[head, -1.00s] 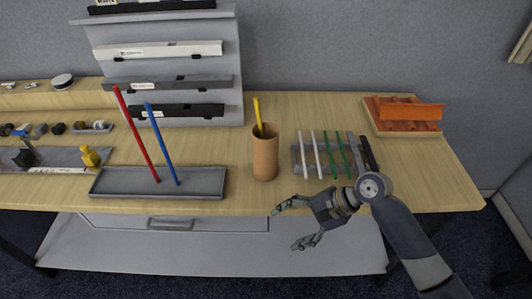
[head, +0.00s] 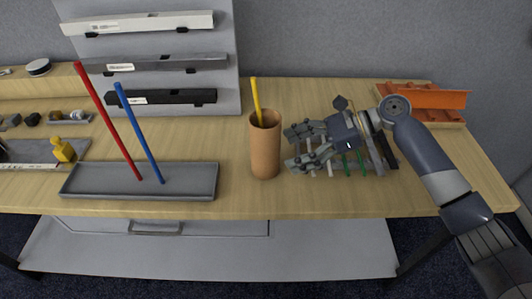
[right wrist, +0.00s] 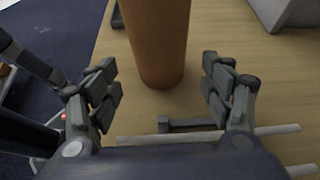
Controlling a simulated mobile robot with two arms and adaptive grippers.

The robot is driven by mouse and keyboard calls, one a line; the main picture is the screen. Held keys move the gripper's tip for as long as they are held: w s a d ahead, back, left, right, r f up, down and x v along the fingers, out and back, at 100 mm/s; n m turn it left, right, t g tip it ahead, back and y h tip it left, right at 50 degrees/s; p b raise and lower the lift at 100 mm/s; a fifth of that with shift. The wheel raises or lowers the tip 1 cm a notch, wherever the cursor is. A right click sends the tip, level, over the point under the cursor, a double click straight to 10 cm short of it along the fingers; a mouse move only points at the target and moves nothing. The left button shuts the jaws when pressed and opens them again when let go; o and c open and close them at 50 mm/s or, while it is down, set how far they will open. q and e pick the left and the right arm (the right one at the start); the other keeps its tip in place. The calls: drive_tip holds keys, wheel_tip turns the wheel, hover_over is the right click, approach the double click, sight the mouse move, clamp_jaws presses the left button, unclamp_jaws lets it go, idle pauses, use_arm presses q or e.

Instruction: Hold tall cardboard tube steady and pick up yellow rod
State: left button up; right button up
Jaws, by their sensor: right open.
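The tall cardboard tube (head: 265,152) stands upright on the table, and the yellow rod (head: 256,97) leans inside it with its upper part sticking out of the top. My right gripper (head: 292,149) is open, just to the right of the tube, with its fingers pointing at it. In the right wrist view the tube (right wrist: 160,45) stands ahead, between and beyond the two open fingers (right wrist: 165,85), with a gap on both sides. The rod's lower part is hidden in the tube. My left gripper is not in view.
A rack with white and green rods (head: 364,163) lies under my right gripper. An orange holder (head: 437,98) is at the back right. Table between tray and tube is clear.

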sight(270, 159)
drive_tip(key=b+x, duration=0.2)
drive_tip(key=x, duration=0.1)
drive_tip(key=shift+f, duration=0.25)
drive_tip(key=a+p, duration=0.2)
drive_tip(key=shift+a+f, duration=0.3)
drive_tip(key=shift+a, duration=0.05)
drive_tip(key=shift+a+f+p, duration=0.35)
drive_tip(key=shift+a+f, duration=0.1)
drive_tip(key=shift+a, duration=0.1)
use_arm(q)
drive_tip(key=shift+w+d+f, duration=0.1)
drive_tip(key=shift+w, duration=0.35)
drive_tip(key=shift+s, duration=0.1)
use_arm(e)
drive_tip(key=c, duration=0.7)
